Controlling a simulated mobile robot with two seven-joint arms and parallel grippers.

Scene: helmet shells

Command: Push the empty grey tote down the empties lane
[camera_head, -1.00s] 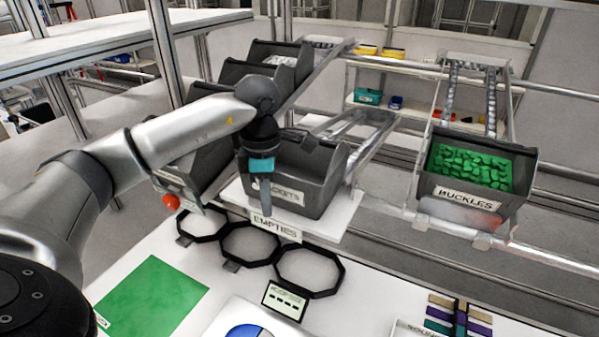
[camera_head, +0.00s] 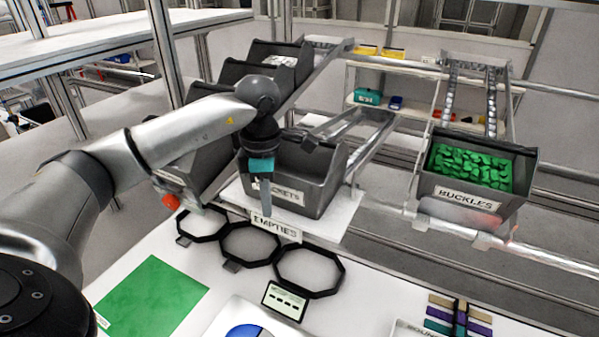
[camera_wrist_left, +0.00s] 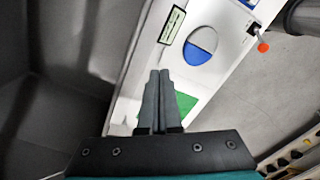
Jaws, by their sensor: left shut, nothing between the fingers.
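The grey tote (camera_head: 325,185) sits on the white platform behind the EMPTIES sign (camera_head: 276,228), at the mouth of the lane (camera_head: 372,132). Its visible inside looks empty, and its front label is partly hidden by my left gripper. My left gripper (camera_head: 272,212) is shut and empty, pointing down in front of the tote's front left part. I cannot tell whether it touches the tote. In the left wrist view the shut fingers (camera_wrist_left: 158,76) show beside large dark grey tote surfaces (camera_wrist_left: 60,75). My right gripper is not in view.
A BUCKLES tote (camera_head: 470,175) with green parts stands at right. Other dark totes (camera_head: 262,75) sit at the back left. Several black rings (camera_head: 308,294), a green mat (camera_head: 155,295) and a small display (camera_head: 285,300) lie on the white bench in front.

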